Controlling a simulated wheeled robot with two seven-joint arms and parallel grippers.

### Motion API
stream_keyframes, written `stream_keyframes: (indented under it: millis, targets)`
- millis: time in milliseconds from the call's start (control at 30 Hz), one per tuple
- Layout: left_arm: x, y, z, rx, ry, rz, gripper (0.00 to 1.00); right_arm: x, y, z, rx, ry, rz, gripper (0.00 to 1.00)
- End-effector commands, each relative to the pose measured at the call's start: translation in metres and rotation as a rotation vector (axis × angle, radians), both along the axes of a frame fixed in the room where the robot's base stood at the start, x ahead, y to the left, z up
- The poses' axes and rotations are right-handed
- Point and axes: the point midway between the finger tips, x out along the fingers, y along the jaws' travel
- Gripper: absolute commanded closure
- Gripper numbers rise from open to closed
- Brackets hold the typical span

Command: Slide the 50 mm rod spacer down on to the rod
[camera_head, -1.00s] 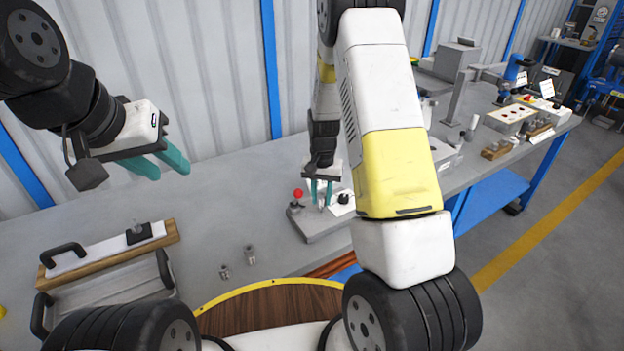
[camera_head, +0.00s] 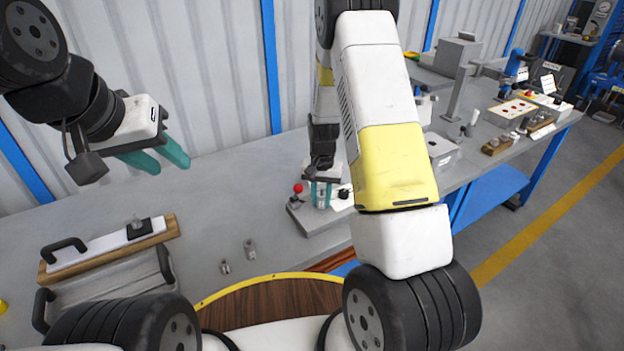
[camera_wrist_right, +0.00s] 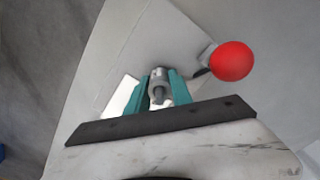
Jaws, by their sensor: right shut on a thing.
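My right gripper (camera_head: 321,196) is shut on the rod spacer (camera_head: 321,192), a short grey metal cylinder, directly above or at the grey fixture plate (camera_head: 318,222). The right wrist view shows the spacer (camera_wrist_right: 158,76) between the two teal fingers (camera_wrist_right: 160,92). The rod cannot be told apart from the spacer and fingers, so I cannot tell whether the spacer is around it. My left gripper (camera_head: 158,160) is open and empty, above the table at the left, well away from the fixture.
A red ball knob (camera_head: 298,188) stands close beside the right fingers, also in the wrist view (camera_wrist_right: 232,61). A black knob (camera_head: 344,193) is on their other side. Two small metal parts (camera_head: 225,267) (camera_head: 250,249) stand on the bench. A handled tray (camera_head: 110,280) lies front left.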

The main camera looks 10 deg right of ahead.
Motion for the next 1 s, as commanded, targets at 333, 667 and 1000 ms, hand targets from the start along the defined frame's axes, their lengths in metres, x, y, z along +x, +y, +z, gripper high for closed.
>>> stream_keyframes:
  millis: [333,667,1000]
  targets:
    - [0.000,0.000,0.000,0.000,0.000,0.000,0.64,0.000,0.000,-0.002,0.000,0.000,0.000,0.48]
    - [0.000,0.000,0.000,0.000,0.000,0.000,0.64,0.001,0.000,0.013,0.001,-0.004,0.000,0.48]
    - [0.000,0.000,0.000,0.000,0.000,0.000,0.64,0.001,0.000,0.066,0.000,-0.003,0.000,0.48]
